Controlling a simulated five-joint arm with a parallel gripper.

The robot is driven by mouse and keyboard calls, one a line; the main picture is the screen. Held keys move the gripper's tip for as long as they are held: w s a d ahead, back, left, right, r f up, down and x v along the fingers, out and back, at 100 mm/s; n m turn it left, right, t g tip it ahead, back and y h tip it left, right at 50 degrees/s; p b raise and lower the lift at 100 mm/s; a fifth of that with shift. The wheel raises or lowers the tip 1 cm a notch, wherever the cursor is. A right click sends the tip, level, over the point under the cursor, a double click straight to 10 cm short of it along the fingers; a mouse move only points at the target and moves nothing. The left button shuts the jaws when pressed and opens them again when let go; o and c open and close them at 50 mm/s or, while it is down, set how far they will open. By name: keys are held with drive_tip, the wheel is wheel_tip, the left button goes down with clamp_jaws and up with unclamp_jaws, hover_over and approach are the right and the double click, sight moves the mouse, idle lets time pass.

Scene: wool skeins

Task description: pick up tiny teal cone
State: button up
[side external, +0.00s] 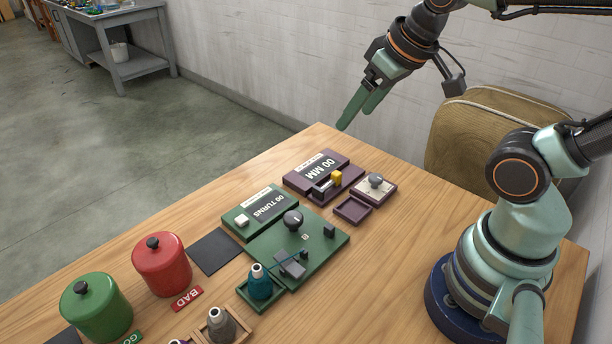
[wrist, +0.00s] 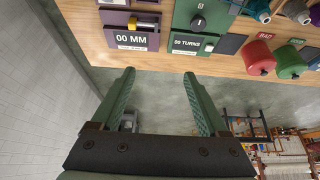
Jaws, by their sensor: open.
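The tiny teal cone (side external: 261,285) stands upright, its pale tip up, in a small green tray (side external: 244,293) beside the green winder board in the side view. A teal cone also shows at the top right of the wrist view (wrist: 256,9), partly cut by the edge. My gripper (side external: 356,113) is open and empty. It is raised beyond the table's far corner, well away from the cone. In the wrist view its two green fingers (wrist: 159,74) are spread, with only floor and the table edge between and ahead of them.
A green board (side external: 325,252) with a knob and a 00 TURNS display lies beside the tray. A purple 00 MM gauge (side external: 310,172) is nearer my gripper. Red (side external: 162,265) and green (side external: 97,309) lidded jars stand left. A grey cone (side external: 220,325) stands close by.

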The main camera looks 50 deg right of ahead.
drive_tip(key=w+a+f+n+g+y, duration=0.1)
drive_tip(key=a+f+n+g, duration=0.1)
drive_tip(key=a+n, duration=0.4)
drive_tip(key=w+a+f+n+g, duration=0.1)
drive_tip(key=w+a+f+n, duration=0.1)
drive_tip(key=a+n, duration=0.4)
drive_tip(key=n+g, duration=0.2)
drive_tip(key=n, duration=0.5)
approach(257, 268)
drive_tip(key=shift+h, duration=0.3)
drive_tip(key=f, duration=0.7)
drive_tip(key=a+f, duration=0.1)
drive_tip(key=f, duration=0.2)
drive_tip(key=shift+w+f, duration=0.2)
clamp_jaws()
